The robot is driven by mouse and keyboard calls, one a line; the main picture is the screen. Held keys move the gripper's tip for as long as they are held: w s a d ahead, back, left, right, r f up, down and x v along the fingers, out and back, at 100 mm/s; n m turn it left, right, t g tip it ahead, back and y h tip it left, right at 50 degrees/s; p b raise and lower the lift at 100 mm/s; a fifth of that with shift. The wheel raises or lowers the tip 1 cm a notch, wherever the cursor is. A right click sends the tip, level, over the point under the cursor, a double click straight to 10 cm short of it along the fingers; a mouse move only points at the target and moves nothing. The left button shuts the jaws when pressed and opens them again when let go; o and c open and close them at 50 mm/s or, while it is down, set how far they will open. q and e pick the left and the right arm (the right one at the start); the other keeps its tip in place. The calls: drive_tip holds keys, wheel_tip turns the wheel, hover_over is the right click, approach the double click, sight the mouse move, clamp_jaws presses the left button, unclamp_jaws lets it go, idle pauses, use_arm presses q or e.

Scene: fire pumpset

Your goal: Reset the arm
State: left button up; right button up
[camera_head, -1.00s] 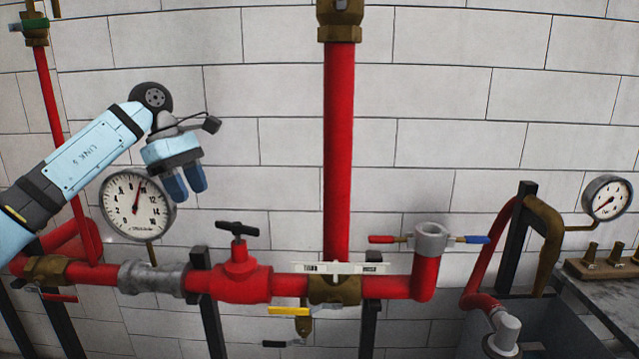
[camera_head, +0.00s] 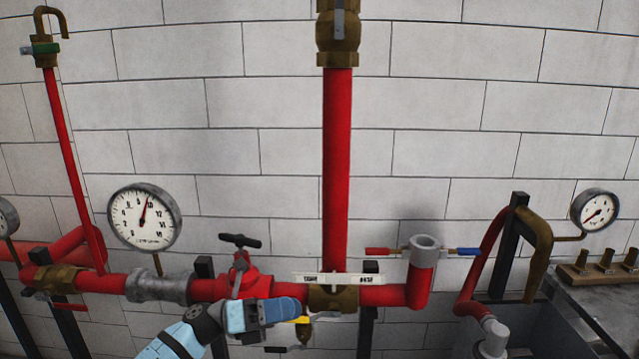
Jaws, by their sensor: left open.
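My left gripper (camera_head: 290,309) is at the lower middle of the head view, with its blue fingers pointing right. It is in front of the red pipe and the lower part of the red valve (camera_head: 240,275), next to the yellow lever (camera_head: 302,319). The gap between the fingers is hard to see from this angle, and nothing shows held in them. My left arm (camera_head: 172,343) comes in from the bottom edge. My right gripper is not in view.
A large pressure gauge (camera_head: 144,217) stands left of the valve. A red vertical pipe (camera_head: 337,170) rises in the middle. A grey-topped fitting (camera_head: 424,250) with red and blue handles is to the right. A smaller gauge (camera_head: 595,209) and a dark bench (camera_head: 600,290) are at far right.

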use_arm(q)
drive_tip(key=s+a+f+n+t+y+p, duration=0.1)
drive_tip(key=s+a+f+n+t+y, duration=0.35)
drive_tip(key=n, duration=0.65)
drive_tip(key=s+a+f+n+t+y+p, duration=0.15)
drive_tip(key=f+n+t+y, duration=0.25)
drive_tip(key=f+n+t, duration=0.45)
drive_tip(key=s+a+f+n+t+y+p, duration=0.15)
drive_tip(key=s+n+t+y, duration=0.25)
drive_tip(key=n, duration=0.8)
drive_tip(key=s+a+f+n+g+y+p, duration=0.1)
drive_tip(key=s+a+f+n+g+y, duration=0.1)
drive_tip(key=s+f+n, duration=0.3)
drive_tip(key=s+a+f+n+g+y, duration=0.3)
drive_tip(key=s+f, duration=0.4)
drive_tip(key=s, duration=0.5)
drive_tip(key=a+n+g, duration=0.1)
drive_tip(key=n, duration=0.1)
drive_tip(key=shift+f+n+p, duration=0.3)
drive_tip(key=shift+n+p, duration=0.05)
drive_tip(key=shift+a, duration=0.1)
